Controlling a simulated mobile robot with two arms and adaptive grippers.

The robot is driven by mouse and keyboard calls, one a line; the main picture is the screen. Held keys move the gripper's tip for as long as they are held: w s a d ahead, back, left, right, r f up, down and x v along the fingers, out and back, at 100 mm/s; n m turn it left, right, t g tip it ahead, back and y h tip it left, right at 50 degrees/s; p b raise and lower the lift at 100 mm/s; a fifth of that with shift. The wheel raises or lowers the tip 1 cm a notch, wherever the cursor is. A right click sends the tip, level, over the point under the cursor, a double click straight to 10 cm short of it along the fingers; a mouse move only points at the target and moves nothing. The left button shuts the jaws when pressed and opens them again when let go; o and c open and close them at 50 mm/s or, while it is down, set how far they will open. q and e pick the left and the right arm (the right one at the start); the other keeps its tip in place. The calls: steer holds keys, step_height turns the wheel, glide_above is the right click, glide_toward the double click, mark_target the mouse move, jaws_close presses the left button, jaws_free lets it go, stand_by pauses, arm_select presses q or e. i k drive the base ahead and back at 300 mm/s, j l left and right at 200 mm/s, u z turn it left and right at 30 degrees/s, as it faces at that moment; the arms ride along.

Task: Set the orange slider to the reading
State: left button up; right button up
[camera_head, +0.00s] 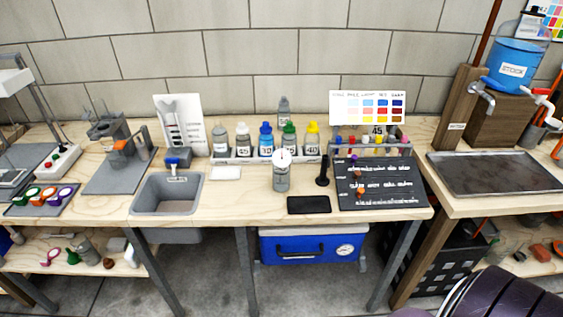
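A black board (385,200) with white printed scales lies at the right of the middle table. The scale numbers are too small to read. A grey canister with a round white dial (281,158) stands upright at the table's middle; its reading is not legible. Neither of my grippers is in view.
A row of capped bottles (265,140) stands behind the dial. A black upright tool (322,171) and flat black pad (309,205) lie between dial and board. A sink (145,194) is at left, a colour chart (367,107) behind the board, and a metal tray (490,178) at right.

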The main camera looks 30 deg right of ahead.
mark_target(360, 191)
steer(key=z, duration=1.8)
